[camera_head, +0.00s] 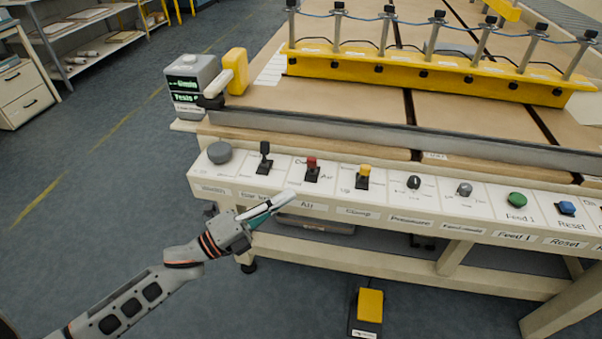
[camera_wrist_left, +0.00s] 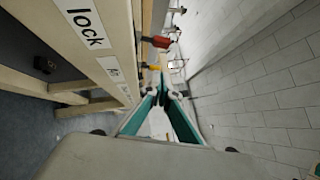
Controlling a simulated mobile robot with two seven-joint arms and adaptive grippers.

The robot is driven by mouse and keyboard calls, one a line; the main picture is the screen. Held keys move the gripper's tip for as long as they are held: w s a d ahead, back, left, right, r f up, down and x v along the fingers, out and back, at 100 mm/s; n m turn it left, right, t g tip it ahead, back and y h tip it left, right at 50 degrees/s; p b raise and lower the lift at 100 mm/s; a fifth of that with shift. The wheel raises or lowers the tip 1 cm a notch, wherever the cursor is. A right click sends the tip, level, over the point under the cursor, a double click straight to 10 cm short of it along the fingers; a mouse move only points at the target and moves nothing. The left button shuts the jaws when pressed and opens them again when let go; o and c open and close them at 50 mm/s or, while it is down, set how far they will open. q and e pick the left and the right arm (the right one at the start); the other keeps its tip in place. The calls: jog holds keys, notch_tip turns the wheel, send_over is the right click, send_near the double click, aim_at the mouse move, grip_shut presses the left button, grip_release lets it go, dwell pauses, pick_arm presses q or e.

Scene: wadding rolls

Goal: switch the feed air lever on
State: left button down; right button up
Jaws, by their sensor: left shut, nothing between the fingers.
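The lever above the "Air" label has a red knob (camera_head: 312,162) on a black base and stands roughly upright on the white sloped control panel (camera_head: 240,180). In the left wrist view its red knob (camera_wrist_left: 155,42) appears ahead of the fingers, above them in the picture. My left gripper (camera_head: 290,197) is shut and empty. Its fingertips are at the panel's front edge, below and left of the red lever, apart from it. In the wrist view the teal-lined fingers (camera_wrist_left: 160,82) meet at the tips. My right gripper is out of view.
A black lever (camera_head: 265,155) stands left of the red one and a yellow-knobbed lever (camera_head: 362,174) right of it. Further right are dials, a green button (camera_head: 517,200) and a blue button (camera_head: 566,208). A yellow pedal (camera_head: 370,305) lies on the floor.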

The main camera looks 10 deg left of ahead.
aim_at(316, 164)
pick_arm(q)
jog(key=shift+w+d+r, duration=0.35)
jog(key=shift+w+d, duration=0.1)
jog(key=shift+w, duration=0.6)
jog(key=shift+w+d+r, duration=0.35)
jog(key=shift+w+d, duration=0.1)
jog(key=shift+w, duration=0.65)
jog(key=shift+w+d+r, duration=0.35)
jog(key=shift+w+d, duration=0.1)
jog(key=shift+w, duration=0.6)
jog(key=shift+r, duration=0.1)
